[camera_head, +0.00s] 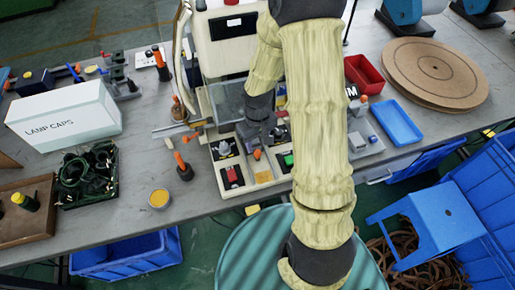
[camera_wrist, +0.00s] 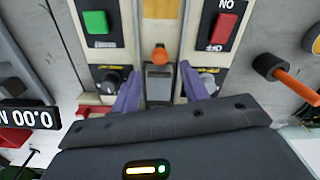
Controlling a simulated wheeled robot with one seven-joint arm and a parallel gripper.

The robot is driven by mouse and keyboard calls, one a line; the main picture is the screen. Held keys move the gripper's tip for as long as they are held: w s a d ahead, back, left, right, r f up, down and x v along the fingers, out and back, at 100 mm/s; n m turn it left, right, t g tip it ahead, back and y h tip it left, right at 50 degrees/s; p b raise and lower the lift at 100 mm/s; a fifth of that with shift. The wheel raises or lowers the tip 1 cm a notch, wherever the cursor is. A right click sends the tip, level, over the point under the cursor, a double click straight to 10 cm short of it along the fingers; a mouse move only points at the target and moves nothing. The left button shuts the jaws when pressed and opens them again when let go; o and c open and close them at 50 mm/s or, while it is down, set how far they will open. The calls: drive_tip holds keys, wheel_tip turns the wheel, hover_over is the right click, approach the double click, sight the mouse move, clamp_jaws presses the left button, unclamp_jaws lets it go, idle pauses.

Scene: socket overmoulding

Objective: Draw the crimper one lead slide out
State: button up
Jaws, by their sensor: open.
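The crimper panel (camera_head: 263,176) stands on the bench, below my arm. In the wrist view, an orange knob (camera_wrist: 159,55) stands at the end of a grey slide piece (camera_wrist: 159,82) in the panel's middle channel. I take this for the lead slide, but no label shows on it. The knob also shows in the head view (camera_head: 257,154). My gripper (camera_wrist: 160,90) is open, its two purple fingers on either side of the grey piece. I cannot tell whether they touch it. In the head view my arm hides much of the crimper and the fingertips.
A green button (camera_wrist: 95,22) and a red button (camera_wrist: 226,27) flank the channel, with dark dials below them. An orange-handled tool (camera_head: 183,165) stands left of the panel. A blue tray (camera_head: 397,122) lies right. A yellow-topped tin (camera_head: 159,198) sits near the front edge.

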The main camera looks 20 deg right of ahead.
sight(257, 151)
drive_tip(key=shift+f, duration=2.3)
drive_tip(key=shift+c, duration=0.5)
clamp_jaws()
